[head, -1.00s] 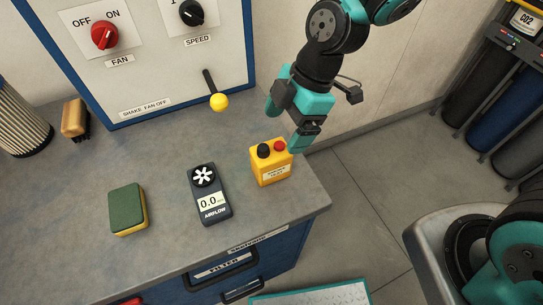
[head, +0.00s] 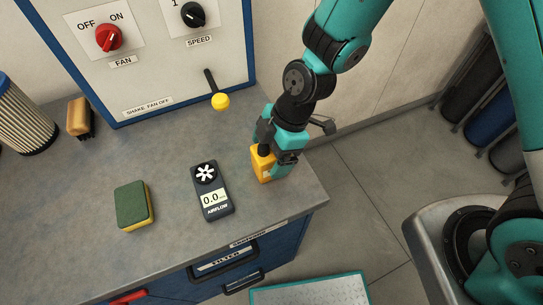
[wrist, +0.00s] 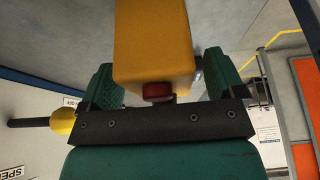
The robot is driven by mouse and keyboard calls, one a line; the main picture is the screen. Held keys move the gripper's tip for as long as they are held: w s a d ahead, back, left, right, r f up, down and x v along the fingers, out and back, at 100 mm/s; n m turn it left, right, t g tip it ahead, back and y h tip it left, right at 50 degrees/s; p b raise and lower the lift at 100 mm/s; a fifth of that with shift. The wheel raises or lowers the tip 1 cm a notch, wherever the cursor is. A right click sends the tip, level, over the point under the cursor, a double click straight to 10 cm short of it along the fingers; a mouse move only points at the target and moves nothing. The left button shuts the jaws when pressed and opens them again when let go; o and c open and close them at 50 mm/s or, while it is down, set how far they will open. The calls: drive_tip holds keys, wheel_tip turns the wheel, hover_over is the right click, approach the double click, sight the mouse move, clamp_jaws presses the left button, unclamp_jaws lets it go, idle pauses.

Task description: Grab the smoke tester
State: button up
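A dark airflow meter (head: 212,192) lies just left of the box. A green and yellow sponge (head: 134,205) lies further left. A fan panel (head: 150,75) with a yellow-knobbed lever (head: 220,101) stands behind. The bench's right edge is close by.

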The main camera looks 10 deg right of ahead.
drive_tip(key=c, duration=1.3)
drive_tip(key=shift+r, duration=0.1)
drive_tip(key=shift+c, duration=0.2)
